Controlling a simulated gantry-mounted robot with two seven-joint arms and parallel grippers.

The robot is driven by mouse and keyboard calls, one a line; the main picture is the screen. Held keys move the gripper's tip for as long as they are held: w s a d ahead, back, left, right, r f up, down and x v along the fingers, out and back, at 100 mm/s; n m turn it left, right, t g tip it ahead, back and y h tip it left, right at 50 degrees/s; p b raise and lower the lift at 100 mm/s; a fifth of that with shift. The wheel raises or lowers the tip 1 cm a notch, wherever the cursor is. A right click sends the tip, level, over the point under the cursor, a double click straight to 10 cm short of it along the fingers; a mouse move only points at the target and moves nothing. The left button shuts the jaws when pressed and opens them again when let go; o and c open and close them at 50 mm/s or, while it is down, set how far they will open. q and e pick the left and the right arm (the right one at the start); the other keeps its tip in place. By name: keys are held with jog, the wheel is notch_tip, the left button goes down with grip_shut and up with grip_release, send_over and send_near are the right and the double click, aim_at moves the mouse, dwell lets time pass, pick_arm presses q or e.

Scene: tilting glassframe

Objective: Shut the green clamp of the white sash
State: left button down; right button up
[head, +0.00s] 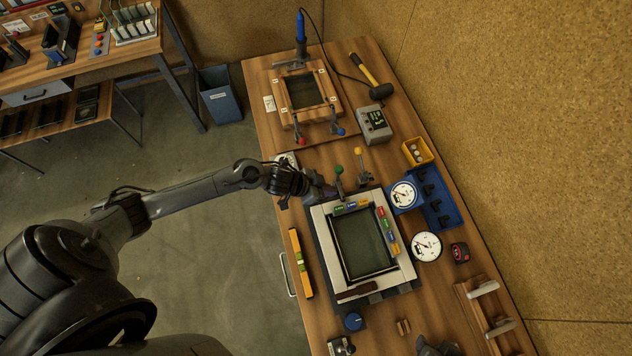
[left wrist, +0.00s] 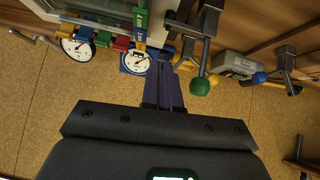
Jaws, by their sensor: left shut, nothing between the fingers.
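The white sash (head: 325,234) lies on the bench with a dark glass pane and coloured tags on its frame. The green clamp (head: 339,170) is at its far edge, its green-knobbed handle appearing to stand up. The green knob (left wrist: 200,87) shows large in the left wrist view, just right of my fingers. My left gripper (head: 331,191) is shut and empty, close beside the clamp on its left. Its closed fingers (left wrist: 164,68) show in the left wrist view; I cannot tell whether they touch the clamp. My right gripper is not clearly seen.
A yellow-knobbed clamp (head: 359,152) stands right of the green one. A wooden frame (head: 278,93) with red and blue knobs lies farther back. Dial gauges (head: 427,246), a blue tray (head: 440,212) and a grey meter box (head: 374,124) are on the right. A yellow level (head: 300,262) lies left of the sash.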

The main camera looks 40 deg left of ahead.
pick_arm(q)
jog(key=shift+v, duration=2.7)
jog(key=shift+s+d, duration=0.1)
jog(key=shift+d, duration=0.1)
jog(key=s+d+r+n+t+p, duration=0.1)
jog(key=s+d+r+n, duration=0.3)
jog(key=s+d, duration=0.55)
jog(key=s+a+r+g+y, duration=0.4)
jog(key=s+a+r+y, duration=0.1)
jog(key=a, duration=0.3)
jog(key=shift+s+y, duration=0.3)
jog(key=shift+s, duration=0.3)
